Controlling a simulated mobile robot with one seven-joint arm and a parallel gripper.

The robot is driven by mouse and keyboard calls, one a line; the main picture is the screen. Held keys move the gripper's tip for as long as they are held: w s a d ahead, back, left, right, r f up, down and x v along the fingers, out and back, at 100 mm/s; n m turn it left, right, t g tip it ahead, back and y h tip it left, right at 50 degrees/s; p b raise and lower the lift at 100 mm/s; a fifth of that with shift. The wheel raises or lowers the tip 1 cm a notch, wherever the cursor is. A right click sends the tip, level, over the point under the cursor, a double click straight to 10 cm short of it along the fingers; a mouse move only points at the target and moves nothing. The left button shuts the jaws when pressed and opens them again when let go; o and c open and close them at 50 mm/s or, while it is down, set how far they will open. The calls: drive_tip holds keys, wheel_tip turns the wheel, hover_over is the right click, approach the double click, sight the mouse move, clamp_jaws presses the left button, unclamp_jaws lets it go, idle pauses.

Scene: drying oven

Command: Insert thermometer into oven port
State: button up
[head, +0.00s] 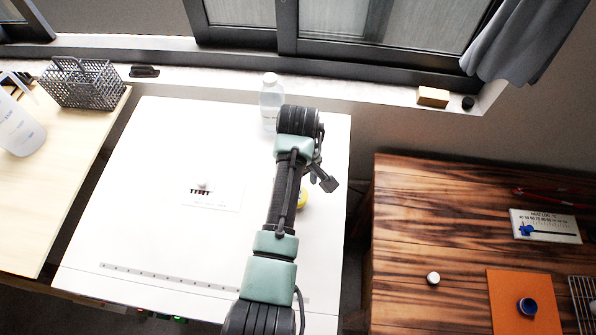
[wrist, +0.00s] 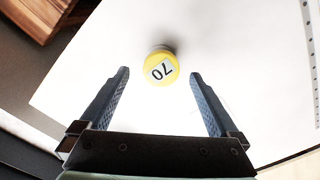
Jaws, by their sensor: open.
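A round yellow piece (wrist: 161,67) with a pale panel reading "70" shows in the wrist view; it looks like the thermometer's head. In the head view it is partly hidden behind my arm (head: 302,199), on the right part of the white oven top (head: 150,150). Its stem and any port under it are hidden, so I cannot tell how it is seated. My gripper (wrist: 160,77) is open and empty, with the yellow head between and just beyond its fingertips. In the head view my gripper (head: 328,183) is at the right side of the oven top.
A clear bottle (head: 271,97) stands at the oven top's back edge. A small knob with a dark scale (head: 203,188) sits mid-top. A wooden table (head: 425,215) at right holds a white card (head: 545,226) and orange mat (head: 505,285). A wire basket (head: 85,85) stands left.

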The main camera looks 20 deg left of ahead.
wheel_tip(320, 180, up, 7)
drive_tip(key=shift+b, duration=0.45)
drive_tip(key=shift+r, duration=0.1)
